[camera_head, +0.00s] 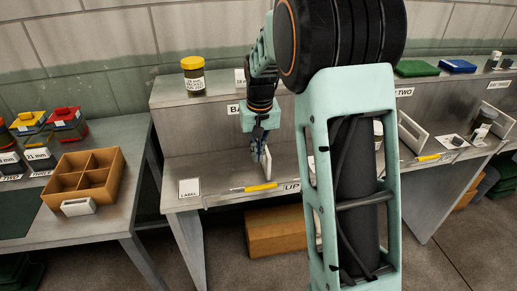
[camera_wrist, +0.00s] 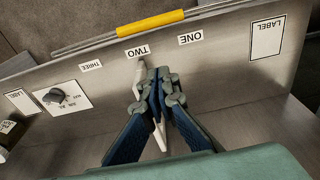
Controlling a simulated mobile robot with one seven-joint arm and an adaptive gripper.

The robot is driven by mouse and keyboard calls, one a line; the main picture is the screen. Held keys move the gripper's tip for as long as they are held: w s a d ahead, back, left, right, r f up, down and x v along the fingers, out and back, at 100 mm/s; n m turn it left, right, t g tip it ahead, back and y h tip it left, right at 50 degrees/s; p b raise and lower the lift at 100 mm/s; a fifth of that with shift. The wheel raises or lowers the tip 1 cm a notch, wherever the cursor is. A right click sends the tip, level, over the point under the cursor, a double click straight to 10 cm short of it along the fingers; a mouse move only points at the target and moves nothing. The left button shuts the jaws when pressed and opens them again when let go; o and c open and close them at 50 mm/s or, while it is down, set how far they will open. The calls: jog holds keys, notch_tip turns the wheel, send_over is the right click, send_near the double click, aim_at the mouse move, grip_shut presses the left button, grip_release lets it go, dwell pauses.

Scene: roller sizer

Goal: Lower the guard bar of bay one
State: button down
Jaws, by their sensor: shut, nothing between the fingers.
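The guard bar of bay one (camera_head: 262,187) is a thin metal rod with a yellow grip, lying along the front edge of the bay's deck, left of an UP label. It also crosses the top of the wrist view (camera_wrist: 150,22). My gripper (camera_head: 259,145) is shut and empty, fingers pointing down over the bay, behind the bar and apart from it. In the wrist view my fingertips (camera_wrist: 158,88) are beside a pale upright plate (camera_head: 266,162), partly hidden by them; I cannot tell whether they touch.
Labels ONE, TWO and THREE run along the deck edge, with a dark knob (camera_wrist: 55,96) on a plate left. A jar (camera_head: 193,76) stands on the shelf. A divided wooden tray (camera_head: 88,180) sits on the left table. My arm hides much of the bench.

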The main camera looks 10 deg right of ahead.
jog(key=s+f, duration=0.3)
jog(key=f, duration=0.3)
jog(key=shift+f, duration=0.15)
jog(key=shift+f+b, duration=0.2)
jog(key=shift+b, duration=0.1)
